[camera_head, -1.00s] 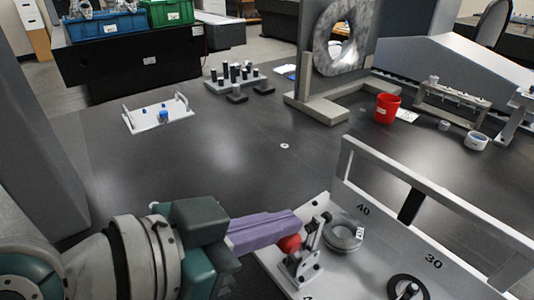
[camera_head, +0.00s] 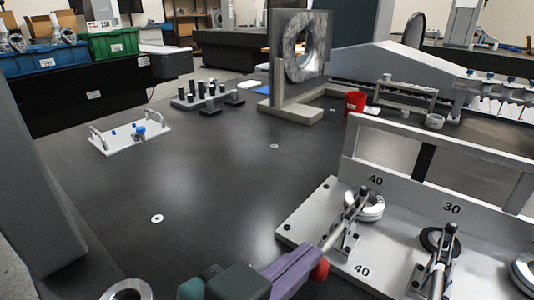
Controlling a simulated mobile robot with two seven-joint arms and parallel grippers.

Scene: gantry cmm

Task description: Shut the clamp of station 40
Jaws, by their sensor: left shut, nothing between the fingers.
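The clamp of station 40 (camera_head: 345,236) stands on the light grey fixture plate (camera_head: 303,226) at the lower right. Its arm with a dark tip points up, in front of a silver ring (camera_head: 376,207) at the "40" label. A red knob (camera_head: 320,270) shows low beside the clamp, likely its handle end. My left gripper (camera_head: 312,258), with purple fingers, comes in from the bottom and is shut and empty. Its fingertips are right at the red knob; I cannot tell if they touch. My right gripper is not in view.
The station 30 clamp (camera_head: 437,264) stands to the right with a dark ring (camera_head: 432,239). A raised rail (camera_head: 450,150) runs behind the stations. A white tray with handles (camera_head: 118,142) and a red cup (camera_head: 355,102) stand farther off. The dark table's middle is clear.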

